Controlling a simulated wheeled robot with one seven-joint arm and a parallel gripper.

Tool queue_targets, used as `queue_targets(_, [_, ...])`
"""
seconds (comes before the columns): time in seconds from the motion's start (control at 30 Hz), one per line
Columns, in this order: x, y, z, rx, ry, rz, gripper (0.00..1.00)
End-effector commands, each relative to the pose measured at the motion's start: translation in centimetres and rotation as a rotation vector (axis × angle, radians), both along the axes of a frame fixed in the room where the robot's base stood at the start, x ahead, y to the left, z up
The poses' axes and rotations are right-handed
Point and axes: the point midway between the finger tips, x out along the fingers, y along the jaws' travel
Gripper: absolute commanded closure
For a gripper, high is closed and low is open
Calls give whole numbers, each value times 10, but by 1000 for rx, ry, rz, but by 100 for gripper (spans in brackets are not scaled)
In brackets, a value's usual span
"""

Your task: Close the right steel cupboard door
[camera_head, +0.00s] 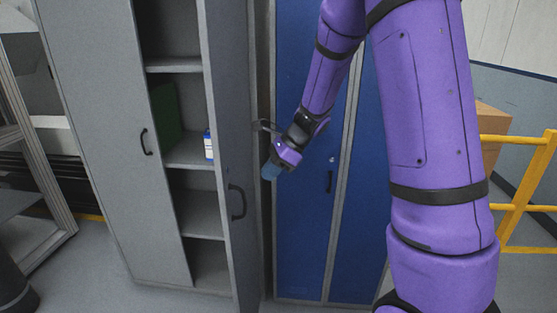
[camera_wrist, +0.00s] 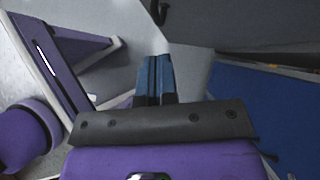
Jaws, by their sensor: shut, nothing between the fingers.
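The right steel cupboard door (camera_head: 230,120) is grey and stands ajar, swung out toward me. Its outer face shows at a steep angle, with a black handle (camera_head: 237,202) near its free edge. A dark handle (camera_wrist: 158,11) also shows at the top of the wrist view. My gripper (camera_head: 271,171) is to the right of the door, on its outer side, with the blue fingertips pointing down and left. In the wrist view the fingers (camera_wrist: 155,80) are together, with nothing between them. I cannot tell whether they touch the door.
The left cupboard door (camera_head: 105,130) is grey and looks shut. Open shelves (camera_head: 195,150) hold a green item and a white-and-blue container (camera_head: 208,145). A blue locker (camera_head: 305,230) stands right of the cupboard. A yellow railing (camera_head: 530,190) is at the far right.

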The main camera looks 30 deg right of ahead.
Motion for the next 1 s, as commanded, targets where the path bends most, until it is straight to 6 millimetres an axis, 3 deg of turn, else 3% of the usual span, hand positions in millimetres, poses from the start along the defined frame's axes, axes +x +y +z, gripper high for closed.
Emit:
queue_targets(0.13, [4,17,-22,0,4,2,100])
queue_targets(0.4, [14,46,-26,1,-1,2,100])
queue_targets(1.0, [18,55,-27,0,-1,-10,100])
